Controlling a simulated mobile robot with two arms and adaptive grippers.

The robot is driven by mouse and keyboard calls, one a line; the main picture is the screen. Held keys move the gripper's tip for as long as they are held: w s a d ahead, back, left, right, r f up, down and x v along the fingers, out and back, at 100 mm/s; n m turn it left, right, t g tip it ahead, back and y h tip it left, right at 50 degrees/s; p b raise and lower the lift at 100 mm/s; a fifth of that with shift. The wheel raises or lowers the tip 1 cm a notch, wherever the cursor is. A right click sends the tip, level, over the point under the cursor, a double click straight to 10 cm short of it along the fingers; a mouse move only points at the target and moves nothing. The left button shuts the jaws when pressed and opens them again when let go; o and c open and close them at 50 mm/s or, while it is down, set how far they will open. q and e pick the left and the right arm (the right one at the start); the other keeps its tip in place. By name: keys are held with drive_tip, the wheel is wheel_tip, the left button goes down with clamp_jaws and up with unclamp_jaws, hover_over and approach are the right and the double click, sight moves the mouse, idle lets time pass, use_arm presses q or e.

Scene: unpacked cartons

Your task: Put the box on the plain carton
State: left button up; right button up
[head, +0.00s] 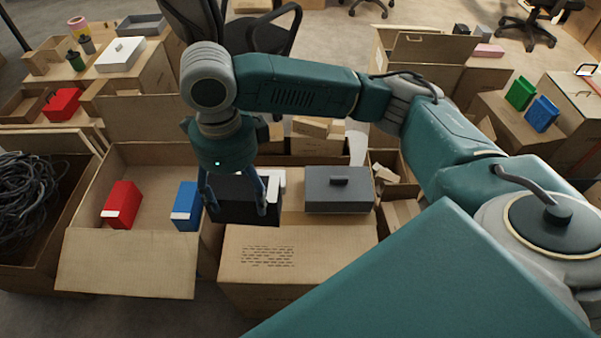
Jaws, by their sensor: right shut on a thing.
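My right gripper (237,208) points down and is shut on a black box (243,203), with one finger on each side of it. The box is over the left part of a closed carton (300,262) with small printed lines on its front. I cannot tell whether the box touches the carton top. A dark grey box with a handle (338,192) sits on the right part of the same top. A white thing (272,180) shows partly behind the black box. My left gripper is not in view.
An open carton (125,262) on the left holds a red box (122,205) and a blue box (186,206). A carton of dark cables (28,195) stands at far left. A carton at right (520,120) bears green and blue items. Between the black and grey boxes is a narrow bare strip.

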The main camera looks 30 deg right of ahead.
sight(246, 215)
drive_tip(key=shift+f, duration=0.2)
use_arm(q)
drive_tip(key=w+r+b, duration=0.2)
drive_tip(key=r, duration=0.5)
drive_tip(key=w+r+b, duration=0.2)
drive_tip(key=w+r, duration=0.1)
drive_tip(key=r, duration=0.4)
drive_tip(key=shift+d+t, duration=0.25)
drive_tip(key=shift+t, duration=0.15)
use_arm(e)
drive_tip(key=shift+n, duration=0.3)
drive_tip(key=shift+f, duration=9.85)
drive_tip(key=shift+f, duration=0.1)
drive_tip(key=o, duration=1.6)
drive_tip(key=shift+d, duration=0.1)
drive_tip(key=shift+c, duration=0.2)
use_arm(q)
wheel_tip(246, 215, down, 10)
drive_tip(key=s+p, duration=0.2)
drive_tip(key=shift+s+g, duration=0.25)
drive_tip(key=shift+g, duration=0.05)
use_arm(e)
wheel_tip(246, 215, up, 12)
drive_tip(key=shift+r, duration=0.15)
